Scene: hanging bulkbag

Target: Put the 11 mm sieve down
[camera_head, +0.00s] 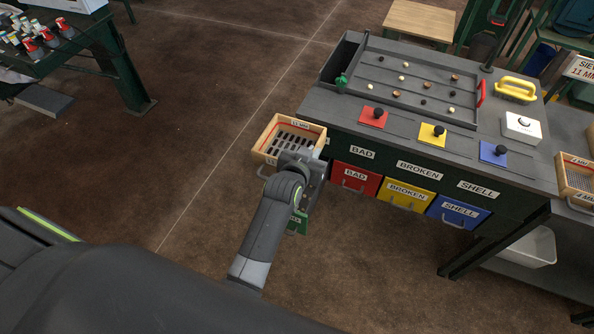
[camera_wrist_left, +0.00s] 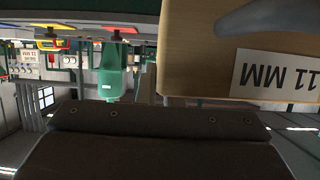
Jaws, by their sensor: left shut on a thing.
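The 11 mm sieve (camera_head: 287,140) is a light wooden box with a dark slotted bottom, left of the workbench in the head view. My left gripper (camera_head: 297,160) is shut on its near side and holds it in the air, roughly level, by the bench's left end. In the left wrist view the sieve's wooden wall (camera_wrist_left: 190,55) fills the upper right, with an upside-down "11 MM" label and a grey handle. The fingertips are hidden. My right gripper is not in view.
The workbench (camera_head: 400,147) carries a sorting tray (camera_head: 420,86), several coloured knobbed plates and a yellow handle (camera_head: 516,89). Red, yellow and blue drawers line its front. Another sieve (camera_head: 576,178) sits at the right edge. Open floor lies left of the bench.

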